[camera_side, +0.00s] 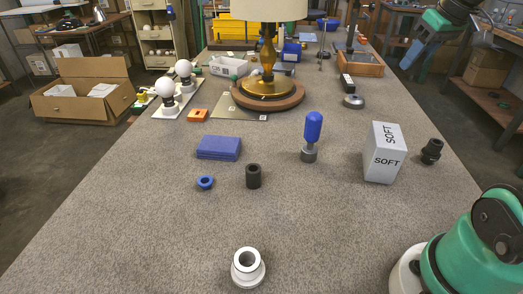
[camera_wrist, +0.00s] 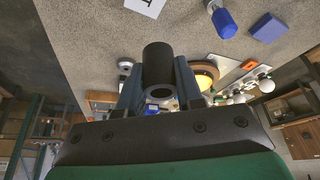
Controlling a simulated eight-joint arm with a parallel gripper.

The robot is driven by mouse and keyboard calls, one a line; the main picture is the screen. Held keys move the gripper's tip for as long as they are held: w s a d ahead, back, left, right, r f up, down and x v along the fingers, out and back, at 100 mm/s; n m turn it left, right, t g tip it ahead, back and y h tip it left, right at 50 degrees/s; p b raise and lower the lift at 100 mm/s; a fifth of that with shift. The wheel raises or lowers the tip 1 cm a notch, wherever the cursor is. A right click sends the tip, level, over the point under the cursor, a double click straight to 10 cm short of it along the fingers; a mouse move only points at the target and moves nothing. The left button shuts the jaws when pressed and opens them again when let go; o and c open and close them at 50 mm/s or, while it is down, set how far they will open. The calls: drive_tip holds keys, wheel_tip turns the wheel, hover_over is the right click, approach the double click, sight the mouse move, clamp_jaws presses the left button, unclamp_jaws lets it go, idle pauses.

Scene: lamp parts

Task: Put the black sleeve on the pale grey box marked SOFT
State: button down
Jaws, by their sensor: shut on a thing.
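My gripper (camera_wrist: 158,88) is shut on a black sleeve (camera_wrist: 158,62), a smooth hollow tube between its two blue-grey fingers in the wrist view. The tube's open end faces the wrist camera. The pale grey box marked SOFT (camera_side: 384,160) stands upright at the right of the table in the side view, its top bare. Part of the box, with a letter T (camera_wrist: 146,6), shows at the top edge of the wrist view, apart from the held sleeve. In the side view I cannot make out the held sleeve.
A short black hollow cylinder (camera_side: 253,176) and a blue ring (camera_side: 205,182) stand mid-table. A blue-handled tool (camera_side: 312,135) is left of the box; a black fitting (camera_side: 432,151) is right of it. A white flanged part (camera_side: 248,268) is in front. A lamp (camera_side: 268,90) stands behind.

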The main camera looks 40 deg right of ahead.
sight(385, 131)
wheel_tip(385, 131, down, 13)
drive_tip(key=shift+f, duration=0.2)
idle(0.3)
drive_tip(key=shift+f, duration=0.15)
drive_tip(key=c, duration=0.6)
unclamp_jaws()
drive_tip(key=v, duration=1.2)
drive_tip(key=w+a+f+n+t, duration=0.1)
drive_tip(key=w+a+f, duration=0.1)
drive_tip(key=a, duration=0.3)
drive_tip(key=w+a+f+n+t, duration=0.1)
drive_tip(key=w+a+f, duration=0.2)
drive_tip(key=a, duration=0.3)
drive_tip(key=w+a+f+n+t+y, duration=0.1)
drive_tip(key=w+a+f, duration=0.1)
drive_tip(key=a, duration=0.4)
drive_tip(key=shift+w+a+f, duration=0.1)
drive_tip(key=shift+w+f, duration=0.15)
drive_tip(key=shift+f, duration=0.15)
